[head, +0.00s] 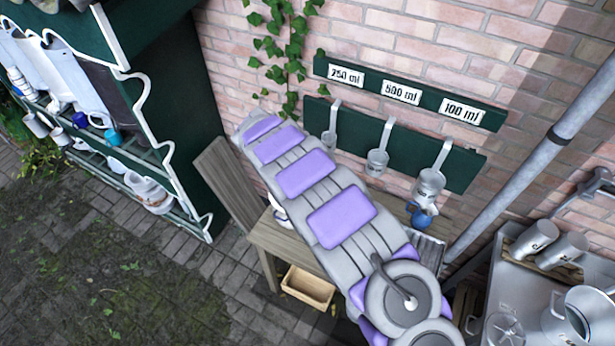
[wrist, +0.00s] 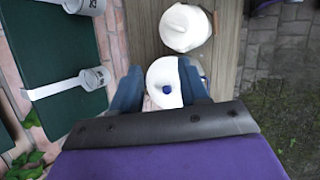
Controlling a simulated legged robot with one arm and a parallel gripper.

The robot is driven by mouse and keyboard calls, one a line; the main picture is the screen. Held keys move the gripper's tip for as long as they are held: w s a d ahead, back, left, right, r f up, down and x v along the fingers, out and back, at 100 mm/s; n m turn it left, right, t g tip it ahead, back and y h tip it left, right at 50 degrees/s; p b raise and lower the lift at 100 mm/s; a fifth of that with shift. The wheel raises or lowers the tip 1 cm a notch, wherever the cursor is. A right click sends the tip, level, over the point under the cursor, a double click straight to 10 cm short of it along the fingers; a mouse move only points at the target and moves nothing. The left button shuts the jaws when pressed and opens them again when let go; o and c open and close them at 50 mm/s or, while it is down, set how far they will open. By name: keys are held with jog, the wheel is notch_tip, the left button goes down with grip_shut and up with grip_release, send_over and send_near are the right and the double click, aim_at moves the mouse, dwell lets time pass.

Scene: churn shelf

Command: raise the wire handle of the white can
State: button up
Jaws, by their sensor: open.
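In the wrist view, my gripper (wrist: 160,70) is open, its two dark blue fingers pointing away from me over a wooden bench top (wrist: 232,45). A round white lidded vessel with a blue knob (wrist: 167,89) shows between and below the fingers; contact cannot be told. A second white can (wrist: 185,28) stands beyond it, past the fingertips. In the head view, my arm hides the fingers and most of the bench; a bit of white (head: 279,210) shows beside the arm.
Measuring dippers (head: 377,162) hang on a green board (head: 345,140) at the brick wall, close beside my arm. A green shelf unit (head: 165,110) with white vessels stands left. A wooden box (head: 308,287) is below the bench. A grey pipe (head: 535,165) and metal sink are right.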

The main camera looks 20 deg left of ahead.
jog(key=shift+a+r, duration=0.25)
jog(key=shift+r, duration=0.35)
jog(key=shift+a+r, duration=0.2)
jog(key=shift+r, duration=0.35)
jog(key=b+v, duration=0.3)
jog(key=v, duration=1.4)
jog(key=shift+w+a+r, duration=0.1)
jog(key=shift+a, duration=0.05)
jog(key=shift+w, duration=0.1)
